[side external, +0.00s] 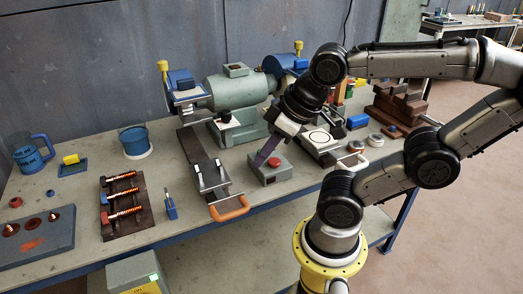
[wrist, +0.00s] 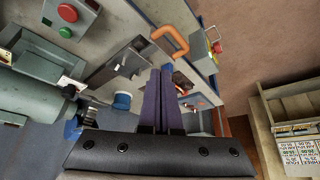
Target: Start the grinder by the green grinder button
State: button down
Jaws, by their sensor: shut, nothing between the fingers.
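The grinder (side external: 238,98) is a green-grey bench machine at the back of the workbench. In front of it sits a small grey control box (side external: 284,176) with a red button (side external: 275,162). In the wrist view the box (wrist: 84,20) is at the upper left, with its red button (wrist: 67,12) and the green grinder button (wrist: 65,32). The green button is not visible in the side view. My gripper (side external: 258,164) has purple fingers, shut and empty, pointing down close to the box's left side in the side view. I cannot tell whether they touch it. The wrist view shows the fingers (wrist: 162,72) together.
Left of the box is a clamp plate with an orange handle (side external: 230,208), also in the wrist view (wrist: 170,40). A blue-handled tool (side external: 171,208), a bolt rack (side external: 124,204) and a blue cup (side external: 135,140) stand further left. Another orange-handled fixture (side external: 352,165) is to the right.

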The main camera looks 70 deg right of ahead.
jog(key=shift+w, duration=0.1)
jog(key=w+d+r+m+t+h, duration=0.1)
jog(key=w+d+m+t, duration=0.15)
jog(key=w+m, duration=0.2)
jog(key=w+d+r+m+t, duration=0.1)
jog(key=w+d+r+m, duration=0.15)
jog(key=w, duration=0.35)
jog(key=s+d+f+m+g+h, duration=0.1)
jog(key=d+f+m+h, duration=0.1)
jog(key=d+m, duration=0.3)
jog(key=s+d+f+m+g+h, duration=0.1)
jog(key=d+f+m, duration=0.3)
jog(key=d, duration=0.8)
jog(key=shift+s+f+m+h, duration=0.4)
jog(key=shift+s+f+h, duration=0.3)
jog(key=shift+h, duration=0.2)
jog(key=shift+a+f, duration=0.1)
jog(key=shift+f, duration=4.25)
jog(key=shift+f, duration=0.15)
